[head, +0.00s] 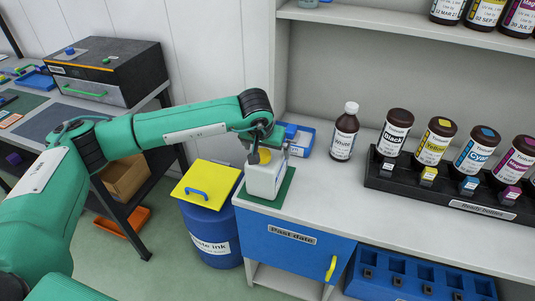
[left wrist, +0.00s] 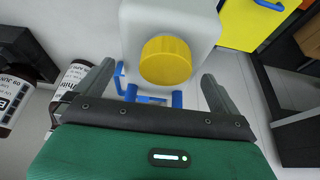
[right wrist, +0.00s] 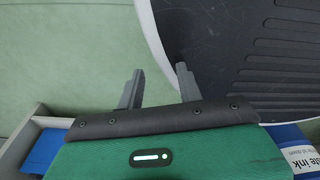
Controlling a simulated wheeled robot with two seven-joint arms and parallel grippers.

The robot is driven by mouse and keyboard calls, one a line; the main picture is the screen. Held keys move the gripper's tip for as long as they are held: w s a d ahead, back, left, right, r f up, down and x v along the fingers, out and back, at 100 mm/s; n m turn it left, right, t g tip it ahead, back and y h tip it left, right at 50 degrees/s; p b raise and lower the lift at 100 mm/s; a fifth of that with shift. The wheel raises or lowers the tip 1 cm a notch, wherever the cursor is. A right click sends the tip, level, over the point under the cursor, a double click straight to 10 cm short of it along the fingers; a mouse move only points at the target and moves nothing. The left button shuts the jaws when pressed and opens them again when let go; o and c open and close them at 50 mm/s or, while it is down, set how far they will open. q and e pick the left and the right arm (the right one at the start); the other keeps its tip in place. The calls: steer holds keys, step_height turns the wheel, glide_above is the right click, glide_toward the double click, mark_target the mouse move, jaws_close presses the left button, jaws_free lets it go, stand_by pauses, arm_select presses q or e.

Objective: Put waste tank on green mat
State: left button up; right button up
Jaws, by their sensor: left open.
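The waste tank (head: 265,178) is a white container with a yellow cap (left wrist: 165,60). In the head view it stands upright on the green mat (head: 284,192) at the left front corner of the counter, and the mat's rim shows at its front and right. My left gripper (head: 262,143) is at the top of the tank, partly hidden by its own wrist. In the left wrist view the open fingers (left wrist: 155,88) are apart, with the tank (left wrist: 140,22) and its cap just beyond and between them. My right gripper (right wrist: 160,88) is open and empty over the floor.
A blue tray (head: 307,143) lies behind the tank, with a brown bottle (head: 345,130) to its right. A black rack (head: 450,200) of ink bottles stands further right. A blue waste ink barrel (head: 212,232) with a yellow lid (head: 205,183) stands left of the counter.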

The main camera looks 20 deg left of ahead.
arm_select(q)
steer(key=b+v, duration=0.1)
steer(key=v, duration=0.7)
steer(key=shift+s+r, duration=0.2)
steer(key=shift+r, duration=0.15)
arm_select(e)
steer(key=w, duration=0.3)
steer(key=shift+w, duration=0.1)
steer(key=shift+s+a, duration=0.15)
steer(key=shift+s, duration=0.1)
arm_select(q)
steer(key=shift+f, duration=0.1)
